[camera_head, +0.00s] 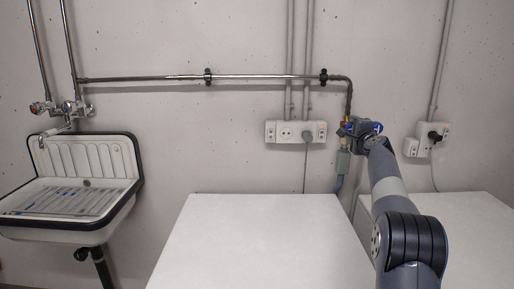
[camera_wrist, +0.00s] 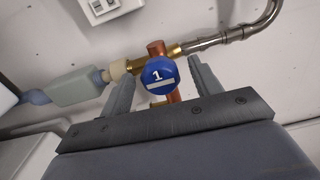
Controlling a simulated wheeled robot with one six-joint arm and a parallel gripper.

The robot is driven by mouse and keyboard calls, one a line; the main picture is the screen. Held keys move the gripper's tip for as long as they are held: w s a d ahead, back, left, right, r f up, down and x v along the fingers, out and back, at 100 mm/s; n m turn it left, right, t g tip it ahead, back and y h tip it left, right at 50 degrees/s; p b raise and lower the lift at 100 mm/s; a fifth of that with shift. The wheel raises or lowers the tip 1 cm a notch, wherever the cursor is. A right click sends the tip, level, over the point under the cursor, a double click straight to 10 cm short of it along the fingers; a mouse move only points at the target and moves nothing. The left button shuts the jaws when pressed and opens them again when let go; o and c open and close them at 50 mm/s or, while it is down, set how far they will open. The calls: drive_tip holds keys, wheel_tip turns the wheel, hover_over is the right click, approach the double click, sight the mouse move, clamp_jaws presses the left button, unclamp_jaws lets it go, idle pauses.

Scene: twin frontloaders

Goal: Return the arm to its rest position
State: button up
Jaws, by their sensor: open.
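The tag sits in front of a copper and brass pipe fitting (camera_wrist: 157,48). I see a gap between the tag and each finger. The fingers are hidden in the head view.
Two white machine tops (camera_head: 262,235) and (camera_head: 480,220) stand below, with a gap between them. A sink (camera_head: 75,175) hangs at the left. Wall pipes (camera_head: 270,77) and sockets (camera_head: 296,132) are behind. The air above the left top is clear.

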drive_tip(key=shift+d+r+m+p, duration=0.1)
drive_tip(key=shift+m+p, duration=3.35)
drive_tip(key=shift+m, duration=3.65)
